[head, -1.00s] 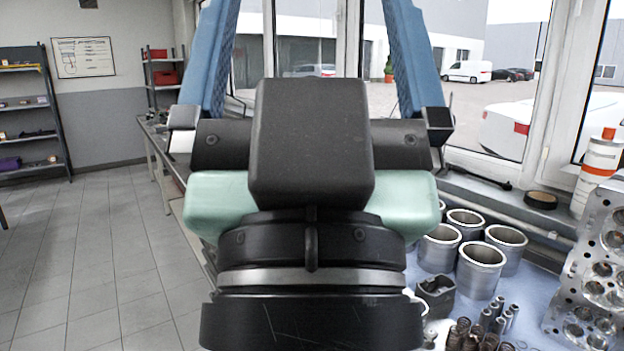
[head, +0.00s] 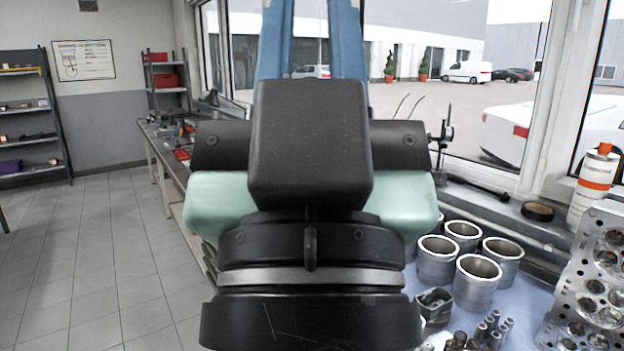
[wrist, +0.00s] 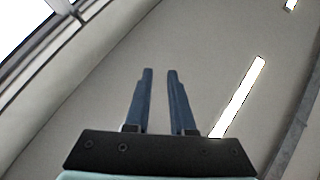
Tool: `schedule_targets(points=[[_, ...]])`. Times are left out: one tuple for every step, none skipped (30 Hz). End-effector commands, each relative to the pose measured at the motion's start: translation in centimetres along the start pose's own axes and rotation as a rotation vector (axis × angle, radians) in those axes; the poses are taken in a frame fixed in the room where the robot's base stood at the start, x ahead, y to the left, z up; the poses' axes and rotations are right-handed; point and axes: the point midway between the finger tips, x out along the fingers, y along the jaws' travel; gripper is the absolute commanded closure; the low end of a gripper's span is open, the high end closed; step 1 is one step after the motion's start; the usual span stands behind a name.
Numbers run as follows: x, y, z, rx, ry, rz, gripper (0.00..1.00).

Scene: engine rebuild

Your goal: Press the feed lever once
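My gripper (head: 310,45) points up and away in the middle of the head view, with two blue fingers a short way apart. In the wrist view my gripper (wrist: 160,72) shows the same narrow gap between the fingertips, with nothing between them. It is partly open and empty, aimed at the pale ceiling. I cannot make out a feed lever in either view. My arm and wrist block the middle of the head view and may hide it.
A blue work surface (head: 400,277) at right holds several metal cylinder liners (head: 478,282), small metal parts and a cylinder head (head: 590,285). A long bench (head: 160,160) with tools runs along the windows. The tiled floor (head: 90,270) at left is clear.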

Motion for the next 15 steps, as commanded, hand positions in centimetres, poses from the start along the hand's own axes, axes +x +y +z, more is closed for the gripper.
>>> schedule_targets(points=[[0.00, 0.00, -0.01, 0.000, 0.000, 0.000, 0.88], [0.00, 0.00, -0.01, 0.000, 0.000, 0.000, 0.94], [0.00, 0.00, -0.01, 0.000, 0.000, 0.000, 1.00], [0.00, 0.00, -0.01, 0.000, 0.000, 0.000, 1.00], [0.00, 0.00, -0.01, 0.000, 0.000, 0.000, 1.00], [0.00, 0.00, -0.01, 0.000, 0.000, 0.000, 1.00], [0.00, 0.00, -0.01, 0.000, 0.000, 0.000, 1.00], [0.00, 0.00, -0.01, 0.000, 0.000, 0.000, 1.00], [0.00, 0.00, -0.01, 0.000, 0.000, 0.000, 1.00], [0.00, 0.00, -0.01, 0.000, 0.000, 0.000, 1.00], [0.00, 0.00, -0.01, 0.000, 0.000, 0.000, 1.00], [0.00, 0.00, -0.01, 0.000, 0.000, 0.000, 1.00], [0.00, 0.00, 0.00, 0.000, 0.000, 0.000, 1.00], [0.00, 0.00, 0.00, 0.000, 0.000, 0.000, 1.00], [0.00, 0.00, 0.00, 0.000, 0.000, 0.000, 1.00]])
